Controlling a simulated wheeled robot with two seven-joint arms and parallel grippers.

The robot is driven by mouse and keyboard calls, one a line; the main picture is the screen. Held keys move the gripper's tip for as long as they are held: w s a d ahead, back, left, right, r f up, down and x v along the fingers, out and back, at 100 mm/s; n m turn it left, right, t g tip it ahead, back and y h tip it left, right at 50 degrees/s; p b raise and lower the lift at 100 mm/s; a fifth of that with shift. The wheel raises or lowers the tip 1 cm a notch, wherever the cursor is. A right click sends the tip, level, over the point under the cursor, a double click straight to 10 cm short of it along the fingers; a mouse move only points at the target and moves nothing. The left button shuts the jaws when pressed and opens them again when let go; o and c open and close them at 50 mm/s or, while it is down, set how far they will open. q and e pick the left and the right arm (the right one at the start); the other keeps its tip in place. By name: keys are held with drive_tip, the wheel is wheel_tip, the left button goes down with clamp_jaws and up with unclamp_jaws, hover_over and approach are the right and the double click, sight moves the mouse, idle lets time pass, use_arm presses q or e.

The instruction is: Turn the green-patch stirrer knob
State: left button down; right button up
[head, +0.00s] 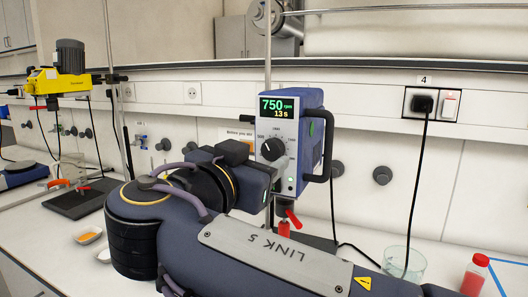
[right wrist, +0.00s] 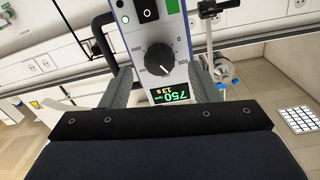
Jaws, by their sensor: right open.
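In the right wrist view the stirrer appears upside down and the knob (right wrist: 158,59) shows between the fingers. My right gripper (right wrist: 162,68) is open, its grey fingers apart on either side of the front panel; I see no contact with the knob. In the head view its fingertips are hard to make out. My left gripper is out of view.
A yellow stirrer (head: 58,80) stands at the far left. A glass beaker (head: 404,262) and a red bottle (head: 474,275) stand at the front right. Two small dishes (head: 88,236) lie at the left of the bench. A black cable hangs from the wall socket.

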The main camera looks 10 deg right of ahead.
sight(269, 153)
drive_tip(key=shift+x, duration=1.6)
drive_tip(key=shift+c, duration=0.5)
drive_tip(key=c, duration=0.9)
